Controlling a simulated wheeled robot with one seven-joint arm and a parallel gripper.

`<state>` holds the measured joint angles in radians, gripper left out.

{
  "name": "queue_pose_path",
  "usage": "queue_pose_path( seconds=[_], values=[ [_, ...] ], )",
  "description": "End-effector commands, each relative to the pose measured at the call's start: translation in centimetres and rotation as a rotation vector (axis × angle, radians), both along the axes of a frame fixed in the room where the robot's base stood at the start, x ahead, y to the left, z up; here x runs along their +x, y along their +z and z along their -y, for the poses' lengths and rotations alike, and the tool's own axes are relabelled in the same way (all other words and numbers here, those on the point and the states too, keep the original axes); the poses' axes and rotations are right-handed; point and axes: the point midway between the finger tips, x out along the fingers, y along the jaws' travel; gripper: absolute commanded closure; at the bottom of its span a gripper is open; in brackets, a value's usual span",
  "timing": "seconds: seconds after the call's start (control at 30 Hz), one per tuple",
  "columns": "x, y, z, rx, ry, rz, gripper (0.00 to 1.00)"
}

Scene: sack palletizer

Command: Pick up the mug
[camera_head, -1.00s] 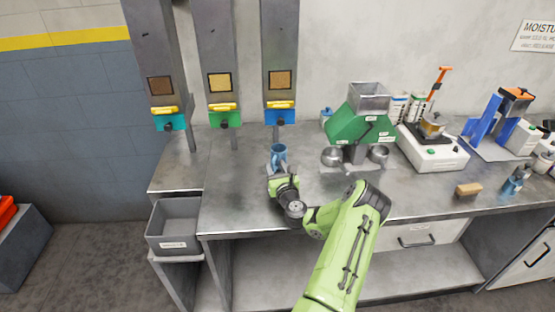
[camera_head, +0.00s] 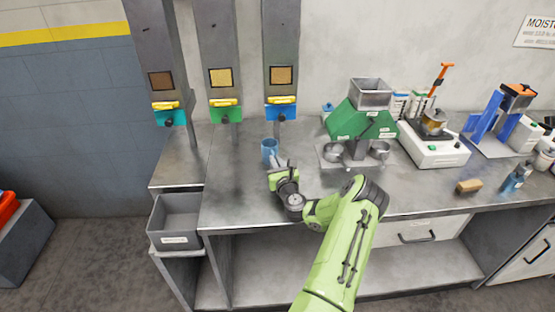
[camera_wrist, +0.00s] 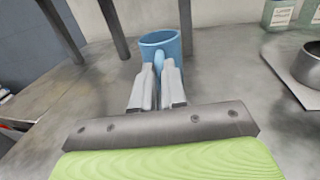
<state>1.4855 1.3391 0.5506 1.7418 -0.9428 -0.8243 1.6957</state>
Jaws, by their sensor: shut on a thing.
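The blue mug (camera_head: 269,150) is upright on or just above the steel bench, left of the green hopper device. I cannot tell whether its base touches the bench. In the wrist view the mug (camera_wrist: 161,42) is straight ahead, with its handle (camera_wrist: 159,62) facing me. My gripper (camera_wrist: 159,72) is shut on the mug's handle, one finger on each side of it. In the head view my gripper (camera_head: 279,165) reaches the mug from the front right. The lower part of the mug is hidden behind the fingers in the wrist view.
Three dispensers with yellow handles, one with a blue outlet (camera_head: 281,113), stand behind the mug. The green hopper device (camera_head: 362,117) with metal cups is to the right. A grey bin (camera_head: 174,240) sits lower left. The bench (camera_head: 237,190) left of my gripper is clear.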

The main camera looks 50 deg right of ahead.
Motion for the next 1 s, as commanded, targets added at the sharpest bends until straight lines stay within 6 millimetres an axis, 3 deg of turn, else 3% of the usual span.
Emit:
queue_pose_path(
  seconds=[0.17,0.33,0.63,1.0],
  values=[
    [0.0,1.3,0.0,-0.002,0.0,0.001,1.0],
    [0.0,4.1,0.0,-0.003,0.001,0.001,1.0],
    [-5.7,2.9,-4.3,0.009,0.0,-0.001,1.0],
    [-12.7,3.5,-9.5,0.013,-0.003,0.005,1.0]
  ],
)
